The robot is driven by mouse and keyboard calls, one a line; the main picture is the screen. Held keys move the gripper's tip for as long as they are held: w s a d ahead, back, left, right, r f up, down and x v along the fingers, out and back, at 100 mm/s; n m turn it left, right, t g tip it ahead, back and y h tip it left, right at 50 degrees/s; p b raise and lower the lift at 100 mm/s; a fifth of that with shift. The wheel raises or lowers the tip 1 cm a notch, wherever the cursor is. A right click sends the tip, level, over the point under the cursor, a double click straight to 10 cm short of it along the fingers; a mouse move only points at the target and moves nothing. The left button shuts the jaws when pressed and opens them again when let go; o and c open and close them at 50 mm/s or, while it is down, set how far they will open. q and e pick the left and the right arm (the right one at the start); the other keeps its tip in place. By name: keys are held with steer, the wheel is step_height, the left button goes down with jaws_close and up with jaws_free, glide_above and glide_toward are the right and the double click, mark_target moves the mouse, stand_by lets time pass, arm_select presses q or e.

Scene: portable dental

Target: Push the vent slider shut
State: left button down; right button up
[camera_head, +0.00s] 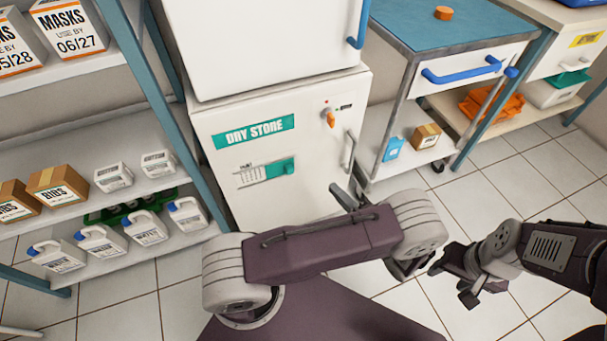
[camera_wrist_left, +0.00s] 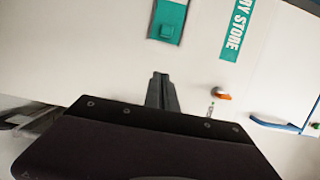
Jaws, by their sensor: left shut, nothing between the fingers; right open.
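The vent slider (camera_head: 279,170) is a green plate with a small knob on the white front of the dry store cabinet. Vent slots (camera_head: 249,177) show uncovered to its left. The slider also appears at the top of the left wrist view (camera_wrist_left: 170,20). My left gripper (camera_head: 338,192) is shut and empty, in front of the door to the right of and below the slider, apart from it. In the left wrist view its fingers (camera_wrist_left: 160,80) point at the bare door. My right gripper (camera_head: 450,283) is open and empty over the floor at the right.
The door carries a DRY STORE label (camera_head: 253,131), an orange knob (camera_head: 330,119) and a grey handle (camera_head: 350,151). A trolley (camera_head: 390,98) stands to the right. A shelf rack (camera_head: 150,131) with boxes and jugs stands at the left. The tiled floor at right is clear.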

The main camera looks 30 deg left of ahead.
mark_target(289, 170)
arm_select(q)
steer(key=b+x, duration=0.4)
steer(key=x, duration=0.6)
steer(key=shift+s+a+f, duration=0.1)
steer(key=shift+s+f, duration=0.1)
steer(key=shift+s+a+b, duration=0.4)
steer(key=shift+s+a, duration=0.3)
steer(key=shift+s, duration=0.3)
steer(key=shift+s+a+r, duration=0.2)
steer(key=shift+s+a, duration=0.2)
steer(key=shift+s, duration=0.05)
